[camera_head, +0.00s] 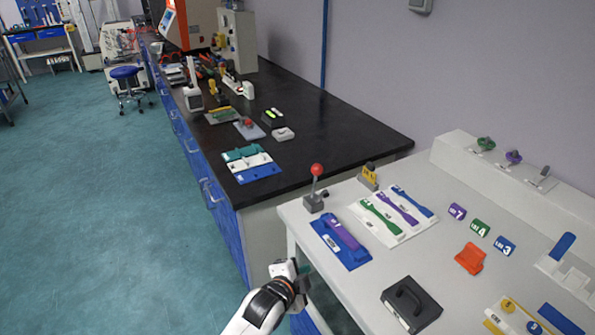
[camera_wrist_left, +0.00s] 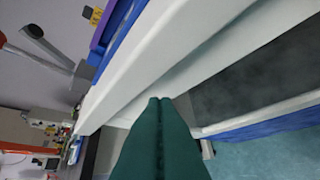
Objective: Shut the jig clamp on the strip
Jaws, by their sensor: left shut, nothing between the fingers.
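A blue jig (camera_head: 353,256) lies at the left end of the white table, with a purple strip (camera_head: 341,233) along it. A lever with a red ball knob (camera_head: 317,170) stands upright on a grey base just behind the jig. I cannot tell whether it is the jig's clamp. In the left wrist view the blue jig (camera_wrist_left: 118,32) and part of the purple strip (camera_wrist_left: 101,38) show at the top. My left gripper (camera_head: 308,271) is beside the table's left edge, apart from the jig. Its green fingers (camera_wrist_left: 160,99) are shut and empty. My right gripper is not in view.
The white table (camera_head: 375,285) also bears a white tray (camera_head: 402,231) with several coloured strips, a black case (camera_head: 411,304), an orange block (camera_head: 470,258) and small labelled blocks. A black bench (camera_head: 335,125) stands behind. Open floor (camera_head: 130,220) lies left.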

